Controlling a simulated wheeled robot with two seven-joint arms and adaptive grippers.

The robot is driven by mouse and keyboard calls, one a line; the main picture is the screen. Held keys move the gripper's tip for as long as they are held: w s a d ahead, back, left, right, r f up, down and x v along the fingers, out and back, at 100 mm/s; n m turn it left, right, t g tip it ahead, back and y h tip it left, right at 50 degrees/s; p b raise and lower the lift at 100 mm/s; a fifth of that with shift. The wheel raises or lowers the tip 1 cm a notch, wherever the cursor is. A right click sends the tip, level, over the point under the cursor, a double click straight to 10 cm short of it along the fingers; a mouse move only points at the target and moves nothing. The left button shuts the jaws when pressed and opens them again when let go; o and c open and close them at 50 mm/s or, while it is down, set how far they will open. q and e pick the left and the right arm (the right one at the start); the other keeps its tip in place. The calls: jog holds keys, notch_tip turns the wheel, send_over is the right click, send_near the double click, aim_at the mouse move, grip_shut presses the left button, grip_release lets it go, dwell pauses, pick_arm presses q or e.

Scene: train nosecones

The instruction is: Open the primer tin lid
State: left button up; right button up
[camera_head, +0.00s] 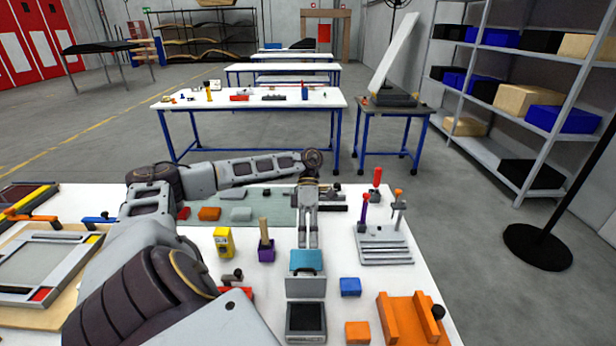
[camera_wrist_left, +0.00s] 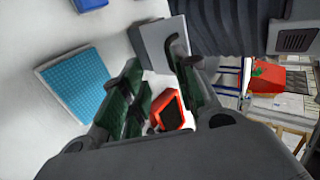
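A small grey box with a dark inside, which looks like the primer tin (camera_head: 306,341), stands at the near edge of the white table. Its grey lid (camera_head: 305,288) appears raised on the far side, apart from the dark opening. A grey panel (camera_wrist_left: 158,45), perhaps this lid, shows just beyond the fingers in the left wrist view. My left gripper (camera_head: 308,244) points down beyond the lid, over the cyan block (camera_head: 306,261). In the left wrist view its green-padded fingers (camera_wrist_left: 160,72) are spread with nothing gripped between them. Contact with the lid cannot be told. My right gripper is out of view.
A blue block (camera_head: 350,287), an orange block (camera_head: 357,332) and an orange holder (camera_head: 413,318) stand right of the tin. A purple cup (camera_head: 266,254) and a yellow box (camera_head: 223,241) stand left. A grey slotted rack (camera_head: 384,246) is farther right.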

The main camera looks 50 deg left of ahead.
pick_arm(q)
jog(key=shift+v, duration=2.5)
jog(key=shift+r, duration=0.1)
jog(key=shift+d+r, duration=0.1)
notch_tip(320, 180, up, 9)
jog(key=p, duration=0.9)
jog(key=shift+r+p, duration=0.4)
jog(key=shift+p, duration=0.1)
